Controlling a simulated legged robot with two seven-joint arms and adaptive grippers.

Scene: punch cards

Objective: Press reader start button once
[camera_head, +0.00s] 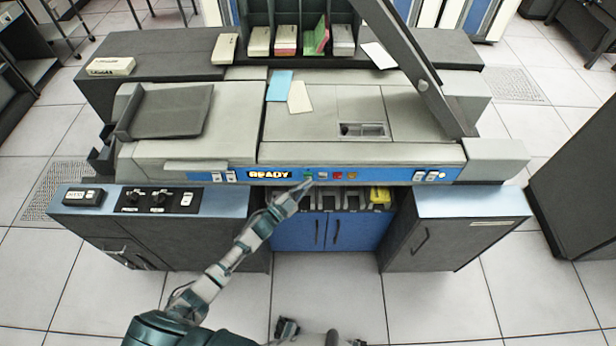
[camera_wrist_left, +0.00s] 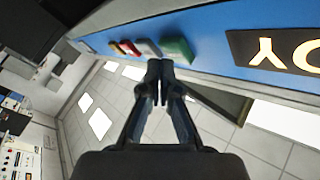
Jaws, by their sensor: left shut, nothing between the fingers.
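The card reader (camera_head: 350,122) has a blue front strip with a lit READY sign (camera_head: 269,175). Right of the sign sits a green button (camera_head: 308,174), probably the start button, then a pale, a red and a yellow one. My left gripper (camera_head: 306,183) is shut and empty, its tips at the strip just by the green button. In the left wrist view, the closed fingertips (camera_wrist_left: 160,68) are close to the green button (camera_wrist_left: 177,48) and the pale button (camera_wrist_left: 147,48). Whether they touch either is unclear. I cannot make out my right gripper.
More switches sit at both ends of the strip (camera_head: 430,176). A side desk (camera_head: 225,197) with knobs stands at the left, another (camera_head: 470,202) at the right. Blue and cream cards lie on the reader. A dark slanted panel (camera_head: 420,75) rises above its right side.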

